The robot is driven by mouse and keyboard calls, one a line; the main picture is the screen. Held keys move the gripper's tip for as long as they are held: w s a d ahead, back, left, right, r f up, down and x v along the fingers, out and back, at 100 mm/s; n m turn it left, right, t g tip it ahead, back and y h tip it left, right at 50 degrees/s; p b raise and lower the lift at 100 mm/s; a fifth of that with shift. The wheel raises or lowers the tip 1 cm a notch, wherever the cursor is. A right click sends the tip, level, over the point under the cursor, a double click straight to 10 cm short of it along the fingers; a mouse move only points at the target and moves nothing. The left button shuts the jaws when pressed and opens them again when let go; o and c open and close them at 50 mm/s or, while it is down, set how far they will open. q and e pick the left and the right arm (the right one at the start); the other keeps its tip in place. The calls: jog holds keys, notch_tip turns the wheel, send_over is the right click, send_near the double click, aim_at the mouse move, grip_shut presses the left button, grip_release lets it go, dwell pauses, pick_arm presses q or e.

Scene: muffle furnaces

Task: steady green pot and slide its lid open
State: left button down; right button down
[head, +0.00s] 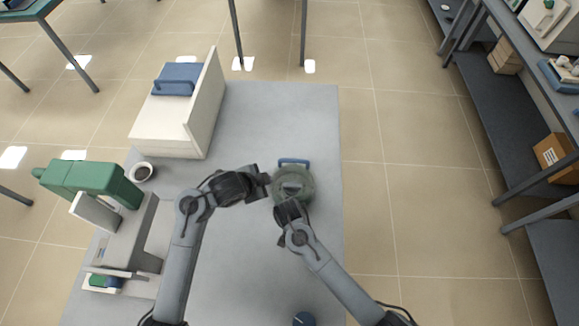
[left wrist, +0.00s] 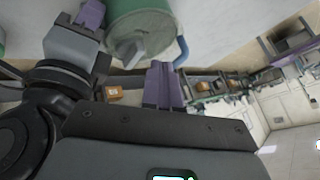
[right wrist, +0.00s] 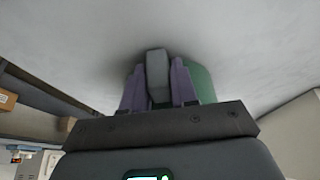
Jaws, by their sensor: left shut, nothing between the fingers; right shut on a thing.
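The green pot (head: 306,194) stands on the grey table near its right edge, with a blue handle (head: 293,161) on its far side. Its round lid has a grey bar-shaped knob (head: 292,187) on top. The pot and lid also show in the left wrist view (left wrist: 138,20). My right gripper (head: 287,205) is at the pot's near side, its purple fingers (right wrist: 158,85) shut on a grey handle-like part (right wrist: 157,72) in front of the green wall (right wrist: 202,85). My left gripper (head: 265,186) is shut and empty, just left of the pot; its fingers (left wrist: 164,85) are close to the lid.
A cream box-like unit (head: 170,125) with a blue handled part stands at the far left of the table. A small dark-filled cup (head: 142,172) and a green-and-grey machine (head: 95,183) are at left. A blue round object (head: 304,319) is at the near edge. The table's middle is mostly clear.

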pick_arm(q)
jog(key=w+d+r+m+h, duration=0.1)
jog(key=w+d+r+m, duration=0.1)
jog(key=w+d, duration=0.1)
send_over(290, 175)
jog(key=shift+f, duration=3.75)
jog(key=w, duration=0.8)
jog(key=shift+d, duration=0.15)
jog(key=shift+r, duration=0.2)
